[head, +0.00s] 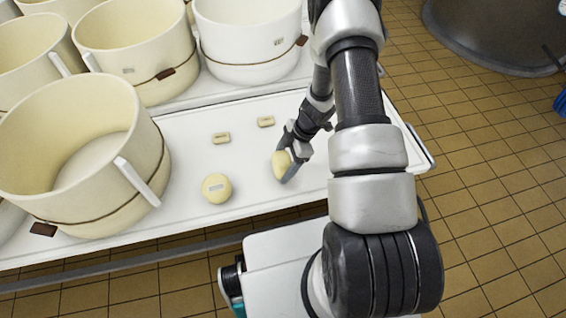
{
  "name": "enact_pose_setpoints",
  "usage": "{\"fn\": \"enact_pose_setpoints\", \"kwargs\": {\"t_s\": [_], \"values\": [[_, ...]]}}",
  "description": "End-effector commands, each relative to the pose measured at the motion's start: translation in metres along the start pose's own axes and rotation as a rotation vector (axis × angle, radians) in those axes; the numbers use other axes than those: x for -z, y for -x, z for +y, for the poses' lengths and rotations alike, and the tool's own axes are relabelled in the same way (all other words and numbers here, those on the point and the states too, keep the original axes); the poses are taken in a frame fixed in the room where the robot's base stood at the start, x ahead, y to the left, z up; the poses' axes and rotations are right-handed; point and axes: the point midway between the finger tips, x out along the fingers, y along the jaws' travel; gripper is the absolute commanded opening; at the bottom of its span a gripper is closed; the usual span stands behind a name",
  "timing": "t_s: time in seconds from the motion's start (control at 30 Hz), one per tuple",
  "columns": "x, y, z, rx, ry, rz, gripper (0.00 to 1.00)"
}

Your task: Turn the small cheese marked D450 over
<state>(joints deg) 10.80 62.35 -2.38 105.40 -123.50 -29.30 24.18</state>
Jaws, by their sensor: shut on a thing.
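My gripper (290,157) is shut on a small pale yellow cheese (281,163) at the right part of the white table (250,190). The held cheese looks tilted on its edge, and its label is not readable. I cannot tell whether it touches the table. A second small round cheese (217,187) lies flat on the table to the left of my gripper, with a pale label on top. The label's text is too small to read, so I cannot tell which cheese is D450.
A large cream tub (70,150) stands at the left, with more tubs (250,40) behind. The table's right edge has a metal handle (420,147). Bare table lies between the two cheeses.

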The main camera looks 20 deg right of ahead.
Motion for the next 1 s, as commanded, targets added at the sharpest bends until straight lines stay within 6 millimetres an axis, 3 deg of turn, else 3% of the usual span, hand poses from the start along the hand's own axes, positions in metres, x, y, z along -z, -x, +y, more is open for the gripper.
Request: {"fn": "enact_pose_setpoints", "kwargs": {"t_s": [0.47,0.5,0.6,1.0], "values": [[-0.0012,-0.0033,0.0003,0.000,0.001,0.000,0.37],[-0.0012,-0.0033,0.0003,0.000,0.001,0.000,0.75],[-0.0012,-0.0033,0.0003,0.000,0.001,0.000,0.92],[-0.0015,0.0040,0.0003,-0.001,0.001,-0.002,0.93]]}}
